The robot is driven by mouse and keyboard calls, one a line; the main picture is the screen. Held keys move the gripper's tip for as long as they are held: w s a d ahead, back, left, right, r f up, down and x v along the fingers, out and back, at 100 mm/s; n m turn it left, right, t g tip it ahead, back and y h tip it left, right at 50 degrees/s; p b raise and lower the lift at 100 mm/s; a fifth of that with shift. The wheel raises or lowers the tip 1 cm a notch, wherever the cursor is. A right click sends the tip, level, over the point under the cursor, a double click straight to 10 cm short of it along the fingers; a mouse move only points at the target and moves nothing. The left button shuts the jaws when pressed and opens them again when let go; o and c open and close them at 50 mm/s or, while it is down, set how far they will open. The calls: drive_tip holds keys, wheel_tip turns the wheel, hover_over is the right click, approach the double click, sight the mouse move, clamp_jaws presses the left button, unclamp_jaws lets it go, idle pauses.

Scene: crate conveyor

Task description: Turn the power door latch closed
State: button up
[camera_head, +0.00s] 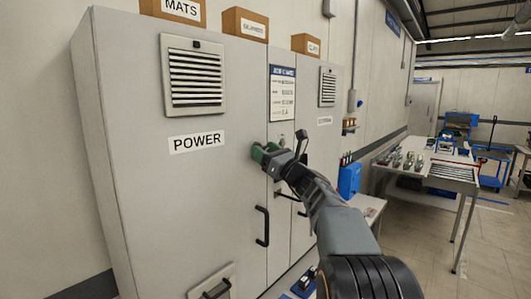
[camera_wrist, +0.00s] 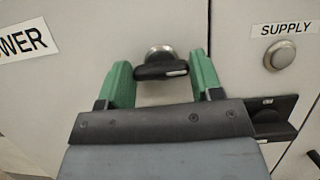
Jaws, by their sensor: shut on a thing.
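The grey power door (camera_head: 180,210) carries a "POWER" label (camera_head: 197,141); the label's end also shows in the wrist view (camera_wrist: 22,42). In the wrist view, the power door latch (camera_wrist: 160,72) is a black bar on a round silver base, lying nearly level across the picture. My gripper (camera_wrist: 162,78) has one green finger at each end of this bar and is shut on it. In the head view, my gripper (camera_head: 265,152) is at the door's right edge, below and right of the label, and hides the latch.
A "SUPPLY" label (camera_wrist: 284,29) and a round silver knob (camera_wrist: 279,54) are right of the latch. A black door handle (camera_head: 262,226) is below my gripper. Boxes (camera_head: 245,24) stand on the cabinet. A workbench (camera_head: 430,165) is at right, with open floor before it.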

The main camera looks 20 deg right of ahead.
drive_tip(key=shift+f+n+y, duration=0.1)
drive_tip(key=shift+n+y, duration=0.2)
drive_tip(key=n+g+y, duration=0.1)
drive_tip(key=n+g, duration=0.1)
drive_tip(key=n, duration=0.3)
drive_tip(key=n+g+y, duration=0.1)
drive_tip(key=n+g, duration=0.1)
drive_tip(key=n, duration=0.4)
drive_tip(key=n+g+y+b, duration=0.1)
drive_tip(key=n+g+y, duration=0.1)
drive_tip(key=n, duration=0.4)
drive_tip(key=shift+w+d+r+g, duration=0.1)
drive_tip(key=shift+d+r+g, duration=0.05)
drive_tip(key=shift+r+g, duration=0.2)
drive_tip(key=shift+f+n+g+h+p, duration=0.1)
drive_tip(key=shift+n+g+h+p, duration=0.35)
drive_tip(key=shift+n, duration=1.55)
drive_tip(key=shift+g, duration=0.3)
drive_tip(key=o, duration=0.9)
